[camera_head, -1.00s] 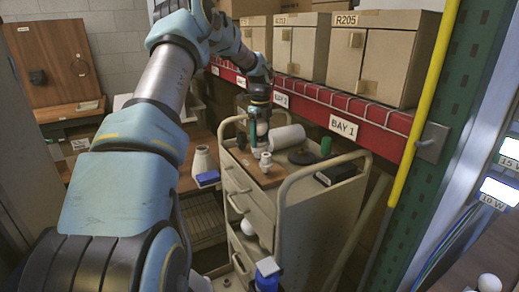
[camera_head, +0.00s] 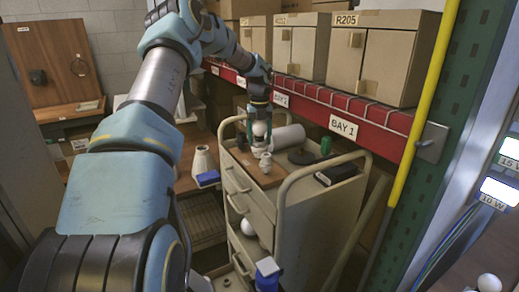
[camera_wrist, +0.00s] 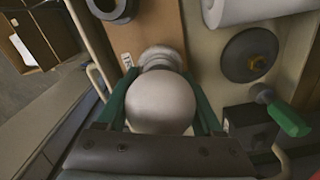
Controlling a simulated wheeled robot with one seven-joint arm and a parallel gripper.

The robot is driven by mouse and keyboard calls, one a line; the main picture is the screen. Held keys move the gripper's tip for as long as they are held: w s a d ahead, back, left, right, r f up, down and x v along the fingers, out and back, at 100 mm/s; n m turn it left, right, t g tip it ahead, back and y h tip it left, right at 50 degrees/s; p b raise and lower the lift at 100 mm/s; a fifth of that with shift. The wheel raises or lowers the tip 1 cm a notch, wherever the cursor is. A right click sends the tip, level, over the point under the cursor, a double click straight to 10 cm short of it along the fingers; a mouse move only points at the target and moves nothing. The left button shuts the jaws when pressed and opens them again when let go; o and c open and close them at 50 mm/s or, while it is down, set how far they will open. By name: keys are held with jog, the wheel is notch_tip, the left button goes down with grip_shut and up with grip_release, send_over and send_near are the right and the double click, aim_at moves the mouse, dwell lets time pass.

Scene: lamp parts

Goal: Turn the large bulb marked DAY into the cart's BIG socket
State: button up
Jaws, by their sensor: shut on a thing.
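A large round white bulb (camera_wrist: 160,103) sits between the two green fingers of my gripper (camera_wrist: 163,118) in the wrist view. My gripper is shut on it. In the head view the bulb (camera_head: 260,128) shows between the fingers of my gripper (camera_head: 260,132), low over the wooden board (camera_head: 243,160) on the cart top. A pale ringed fitting (camera_wrist: 160,57) lies right beyond the bulb in the wrist view; I cannot tell how far the bulb sits in it. No DAY or BIG marking is readable. A smaller white fitting (camera_head: 266,162) stands nearer on the board.
The cart (camera_head: 290,215) also holds a white roll (camera_head: 288,137), a black disc (camera_wrist: 249,55), a green-handled thing (camera_wrist: 289,120) and a black box (camera_head: 338,173). Its rails (camera_head: 325,162) rise at both ends. The red shelf beam (camera_head: 345,110) runs behind.

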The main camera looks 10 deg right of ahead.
jog(key=o, duration=1.2)
jog(key=shift+f+m, duration=0.2)
jog(key=shift+m, duration=0.1)
jog(key=shift+c, duration=0.2)
jog(key=shift+r, duration=0.1)
